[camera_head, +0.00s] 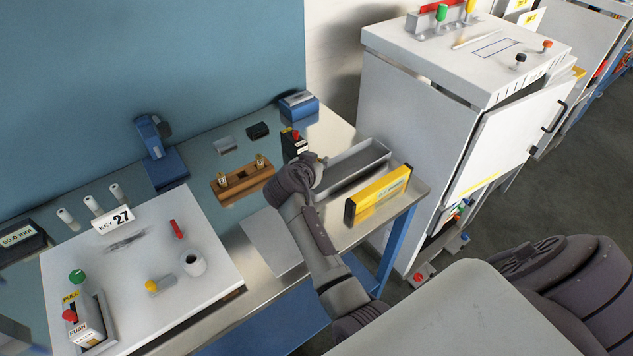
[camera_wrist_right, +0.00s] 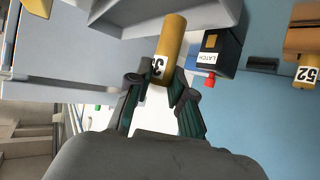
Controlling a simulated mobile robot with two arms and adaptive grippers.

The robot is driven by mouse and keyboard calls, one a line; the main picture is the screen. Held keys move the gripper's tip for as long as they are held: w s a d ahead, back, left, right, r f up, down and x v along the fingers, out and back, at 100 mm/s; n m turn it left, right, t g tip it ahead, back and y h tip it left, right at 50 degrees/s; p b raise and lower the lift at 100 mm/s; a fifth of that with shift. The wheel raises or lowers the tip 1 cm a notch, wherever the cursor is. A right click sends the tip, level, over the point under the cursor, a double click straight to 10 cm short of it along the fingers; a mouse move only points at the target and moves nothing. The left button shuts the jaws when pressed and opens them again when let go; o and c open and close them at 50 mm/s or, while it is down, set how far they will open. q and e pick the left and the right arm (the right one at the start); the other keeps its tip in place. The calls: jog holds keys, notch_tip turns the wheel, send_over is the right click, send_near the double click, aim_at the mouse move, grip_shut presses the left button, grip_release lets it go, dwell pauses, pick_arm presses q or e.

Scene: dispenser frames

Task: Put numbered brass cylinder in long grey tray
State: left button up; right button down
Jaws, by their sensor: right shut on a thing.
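My right gripper (camera_head: 318,163) is shut on a brass cylinder (camera_wrist_right: 171,36). In the wrist view its white label starts with a 3; the rest is partly hidden by the fingers (camera_wrist_right: 168,78). The long grey tray (camera_head: 374,163) lies on the bench, just right of the gripper in the head view. Its grey wall (camera_wrist_right: 215,30) shows at the top of the wrist view, close to the cylinder's far end; I cannot tell the height between them. Other brass cylinders stand in a wooden block (camera_head: 236,190), one marked 52 (camera_wrist_right: 306,75). My left gripper is not in view.
A black box with a red button (camera_head: 293,145), labelled LATCH, stands left of the tray. A yellow block (camera_head: 378,194) stands in front of it. A white panel (camera_head: 140,270) with knobs and a KEY 27 sign is at left. A white cabinet (camera_head: 420,120) is beyond.

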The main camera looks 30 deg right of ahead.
jog(key=shift+w+a+f, duration=0.15)
jog(key=shift+w+f, duration=0.05)
jog(key=shift+w, duration=0.1)
notch_tip(320, 180, down, 4)
jog(key=b, duration=0.2)
jog(key=shift+s+a+r+b, duration=0.1)
jog(key=shift+r+b, duration=0.1)
jog(key=shift+b, duration=0.2)
jog(key=shift+f, duration=0.15)
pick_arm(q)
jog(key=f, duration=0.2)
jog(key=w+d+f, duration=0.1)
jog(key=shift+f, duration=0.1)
